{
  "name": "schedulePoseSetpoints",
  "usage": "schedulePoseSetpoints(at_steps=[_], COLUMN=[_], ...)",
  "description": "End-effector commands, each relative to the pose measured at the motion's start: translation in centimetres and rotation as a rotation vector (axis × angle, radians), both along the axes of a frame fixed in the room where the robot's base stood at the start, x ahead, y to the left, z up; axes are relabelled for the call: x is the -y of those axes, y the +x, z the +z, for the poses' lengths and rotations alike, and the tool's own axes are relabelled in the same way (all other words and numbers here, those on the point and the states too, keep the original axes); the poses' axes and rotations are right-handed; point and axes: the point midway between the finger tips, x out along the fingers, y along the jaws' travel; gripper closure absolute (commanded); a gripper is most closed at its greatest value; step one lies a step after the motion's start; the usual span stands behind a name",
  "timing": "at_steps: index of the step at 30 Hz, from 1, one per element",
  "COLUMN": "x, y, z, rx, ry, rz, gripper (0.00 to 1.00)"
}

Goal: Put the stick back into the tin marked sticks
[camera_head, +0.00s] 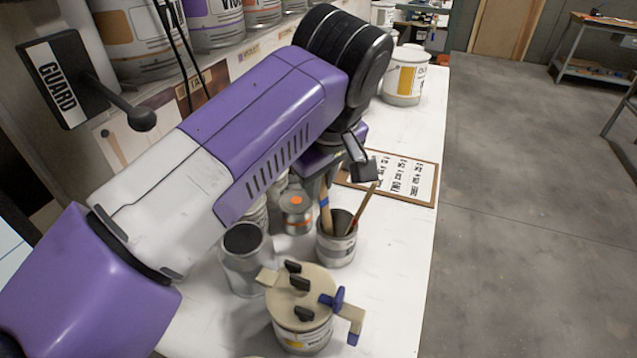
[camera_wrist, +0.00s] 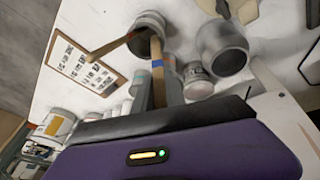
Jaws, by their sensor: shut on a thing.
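The stick (camera_wrist: 157,62) is pale wood with a blue band. It also shows in the head view (camera_head: 325,213). My gripper (camera_wrist: 158,92) is shut on its upper part; in the head view my arm partly covers the gripper (camera_head: 318,184). The stick slants down to the mouth of an open grey tin (camera_head: 336,249), with its lower end at or inside the rim; the depth is hidden. The tin also shows in the wrist view (camera_wrist: 149,20). Another brown stick (camera_head: 362,208) leans in this tin. I cannot read the tin's marking.
A metal container with a dark top (camera_head: 246,262) stands left of the tin. A tin with a beige clamp lid and blue handle (camera_head: 302,318) is in front. A framed sheet (camera_head: 408,178) lies behind. A paint can (camera_head: 405,78) stands farther back. The bench's right edge is near.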

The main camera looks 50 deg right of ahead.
Motion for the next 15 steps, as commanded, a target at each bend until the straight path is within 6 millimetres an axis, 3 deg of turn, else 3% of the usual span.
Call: schedulePoseSetpoints(at_steps=[15], x=[0.5], y=[-0.1], z=[-3.4], rx=[0.0], ry=[0.001], rz=[0.0], gripper=[1.0])
